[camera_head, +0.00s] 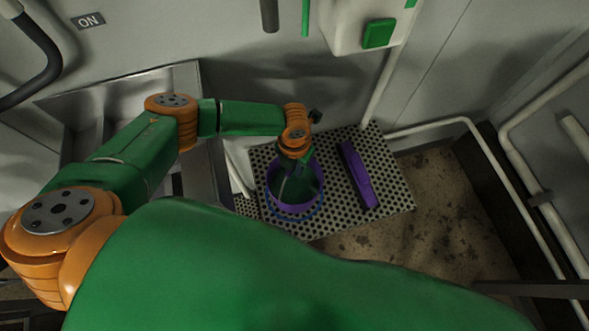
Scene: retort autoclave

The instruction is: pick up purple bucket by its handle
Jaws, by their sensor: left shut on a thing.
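The purple bucket (290,208) stands on or just above the perforated grate (390,203), right of the metal sink. My left arm reaches over from the left and points down at the bucket. My left gripper (296,178) is at the bucket's opening, shut on its handle. The handle is mostly hidden by the gripper and wrist, and I cannot make out the fingertips clearly. I cannot tell whether the bucket's base touches the grate. My right gripper is not in view.
A long purple object (358,175) lies on the grate just right of the bucket. A metal sink (130,85) is at the left. A white dispenser (352,22) hangs on the wall above. White pipes (440,128) run along the right. Stained floor lies right of the grate.

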